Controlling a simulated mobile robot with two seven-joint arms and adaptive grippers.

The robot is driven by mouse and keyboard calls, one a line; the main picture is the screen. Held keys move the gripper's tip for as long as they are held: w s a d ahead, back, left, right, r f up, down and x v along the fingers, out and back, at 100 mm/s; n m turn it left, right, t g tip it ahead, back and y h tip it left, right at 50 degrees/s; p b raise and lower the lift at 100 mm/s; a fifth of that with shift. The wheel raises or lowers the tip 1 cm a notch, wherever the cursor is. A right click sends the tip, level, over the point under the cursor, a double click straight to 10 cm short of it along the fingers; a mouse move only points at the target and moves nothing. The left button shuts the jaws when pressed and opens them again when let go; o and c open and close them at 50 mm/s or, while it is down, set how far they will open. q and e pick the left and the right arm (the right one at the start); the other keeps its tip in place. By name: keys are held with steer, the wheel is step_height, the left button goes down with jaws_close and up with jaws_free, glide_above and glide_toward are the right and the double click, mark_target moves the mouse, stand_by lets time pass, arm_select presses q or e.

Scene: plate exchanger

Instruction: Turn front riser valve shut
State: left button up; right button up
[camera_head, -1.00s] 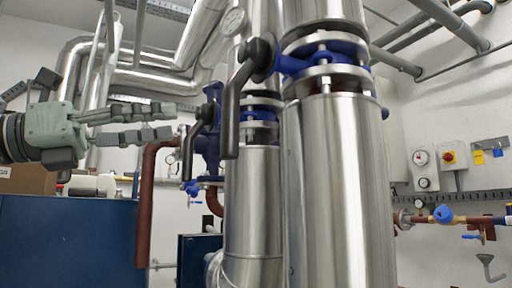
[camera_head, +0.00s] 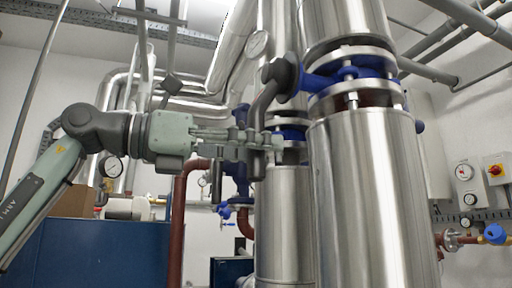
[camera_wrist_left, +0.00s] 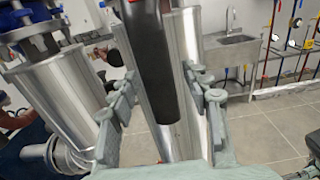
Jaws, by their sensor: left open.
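The front riser valve has a blue body (camera_head: 345,75) between flanges on the large silver front riser (camera_head: 365,200). Its dark lever (camera_head: 264,108) hangs down from a round hub at the left of the body. My left gripper (camera_head: 264,147) reaches in from the left at the lower part of the lever. In the left wrist view the dark lever (camera_wrist_left: 153,75) stands between the two spread fingers of the left gripper (camera_wrist_left: 160,88), with gaps on both sides. Contact is not clear. My right gripper is not in view.
A second silver riser (camera_head: 285,215) with its own blue valve stands behind, to the left. A dark red pipe (camera_head: 178,225) and a blue cabinet (camera_head: 85,250) lie below my arm. In the left wrist view a sink (camera_wrist_left: 230,50) stands across the tiled floor.

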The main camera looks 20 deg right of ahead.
arm_select(q)
jaws_close()
stand_by(0.3)
